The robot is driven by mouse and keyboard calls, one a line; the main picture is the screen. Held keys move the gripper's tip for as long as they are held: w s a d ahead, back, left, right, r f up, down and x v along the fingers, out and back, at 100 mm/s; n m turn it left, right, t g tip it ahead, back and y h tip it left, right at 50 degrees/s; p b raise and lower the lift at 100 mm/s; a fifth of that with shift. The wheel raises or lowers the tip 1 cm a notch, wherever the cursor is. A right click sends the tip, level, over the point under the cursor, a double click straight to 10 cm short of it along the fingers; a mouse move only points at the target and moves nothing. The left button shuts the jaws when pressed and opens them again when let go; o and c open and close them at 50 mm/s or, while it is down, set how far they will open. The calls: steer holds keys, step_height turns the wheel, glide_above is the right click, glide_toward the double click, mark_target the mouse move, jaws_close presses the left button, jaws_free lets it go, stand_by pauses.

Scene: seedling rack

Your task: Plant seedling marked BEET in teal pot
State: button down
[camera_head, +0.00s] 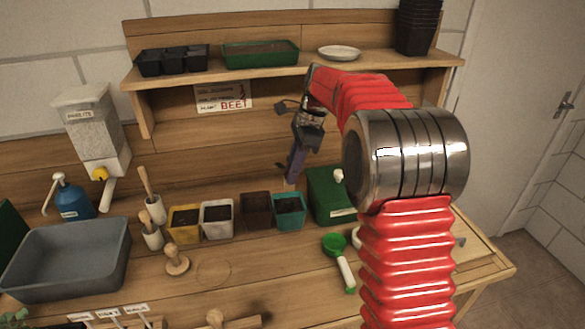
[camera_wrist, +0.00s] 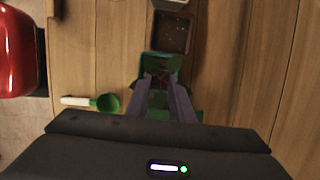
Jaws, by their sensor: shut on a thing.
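My gripper (camera_head: 293,176) points down above the teal pot (camera_head: 290,216), its purple fingers shut on a seedling (camera_head: 281,166). A bit of its leaf shows left of the fingers and a pale plug just below them. In the wrist view the fingertips (camera_wrist: 163,80) close over the seedling, dark and hard to make out, with the teal pot's rim (camera_wrist: 147,60) behind. The seedling's mark cannot be read. The teal pot stands upright, with dark soil in it. I cannot tell whether the plug touches the soil. A sign (camera_head: 224,97) on the rack reads BEET.
A brown pot (camera_head: 256,207), white pot (camera_head: 217,222) and yellow pot (camera_head: 184,226) stand left of the teal pot. A green box (camera_head: 325,190) is close on its right. A green scoop (camera_head: 336,245) lies in front. A grey tub (camera_head: 68,258) is at far left.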

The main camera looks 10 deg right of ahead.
steer(key=shift+f, duration=4.75)
steer(key=c, duration=1.5)
jaws_free()
steer(key=shift+o, duration=0.2)
steer(key=shift+r, duration=4.45)
